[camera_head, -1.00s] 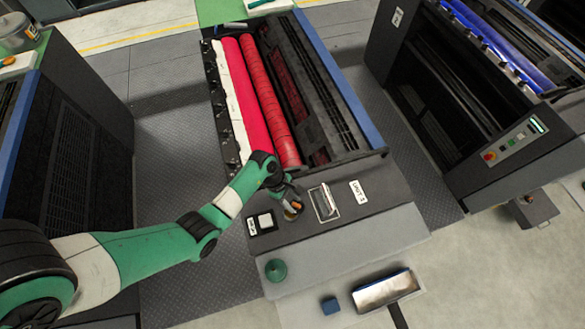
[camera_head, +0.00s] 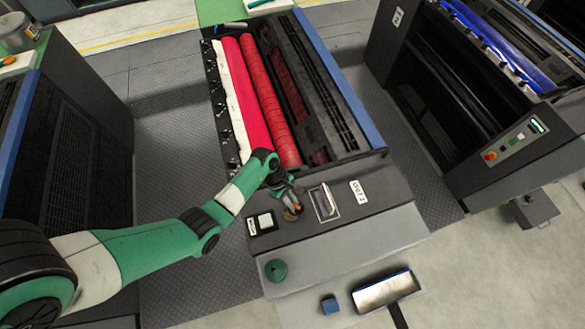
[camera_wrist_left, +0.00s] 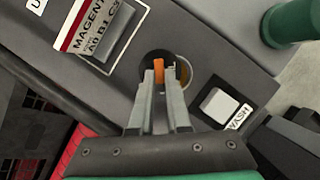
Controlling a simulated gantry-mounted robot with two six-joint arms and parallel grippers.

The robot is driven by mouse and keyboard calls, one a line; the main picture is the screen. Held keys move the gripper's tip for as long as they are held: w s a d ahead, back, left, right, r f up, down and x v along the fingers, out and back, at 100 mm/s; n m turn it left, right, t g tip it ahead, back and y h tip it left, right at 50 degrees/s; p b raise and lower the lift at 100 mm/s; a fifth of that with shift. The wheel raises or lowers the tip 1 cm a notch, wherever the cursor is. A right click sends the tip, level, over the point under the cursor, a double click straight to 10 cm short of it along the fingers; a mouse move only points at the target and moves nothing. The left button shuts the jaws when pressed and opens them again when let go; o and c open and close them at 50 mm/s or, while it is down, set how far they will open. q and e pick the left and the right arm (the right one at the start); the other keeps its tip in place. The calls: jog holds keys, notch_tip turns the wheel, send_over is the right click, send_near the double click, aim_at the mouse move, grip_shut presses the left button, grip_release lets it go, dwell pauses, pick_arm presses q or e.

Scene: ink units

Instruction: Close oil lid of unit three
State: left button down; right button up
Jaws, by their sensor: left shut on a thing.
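The unit marked unit 3 (camera_head: 359,191) stands in the middle, with red rollers (camera_head: 263,100) and a grey sloped front panel. My left gripper (camera_wrist_left: 158,74) is over a round oil opening (camera_wrist_left: 186,76) in this panel, its fingers shut on an orange tab (camera_wrist_left: 158,66) of the lid. An amber patch shows inside the rim just right of the tab. The fingers hide much of the lid, so I cannot tell whether it lies flat. In the head view my left gripper (camera_head: 289,205) reaches down to this spot, with a bit of orange at its tips. My right gripper is out of view.
A button labelled wash (camera_wrist_left: 217,105) is right of the opening, and a magenta-labelled slot (camera_wrist_left: 103,40) is left of it. Another unit stands at right.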

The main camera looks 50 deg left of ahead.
pick_arm(q)
jog(key=m, duration=0.1)
jog(key=m+g, duration=0.1)
jog(key=m+b, duration=0.1)
jog(key=m, duration=0.1)
jog(key=shift+s+d+h, duration=0.1)
jog(key=shift+s+h, duration=0.15)
jog(key=shift+h, duration=0.05)
jog(key=shift+s+m+g+b, duration=0.2)
jog(key=shift+m+g, duration=0.3)
jog(key=shift+m, duration=0.45)
jog(key=shift+s+m+g+b, duration=0.1)
jog(key=shift+m+g+b, duration=0.3)
jog(key=shift+m, duration=0.55)
jog(key=c, duration=0.9)
grip_release()
jog(key=shift+r, duration=0.1)
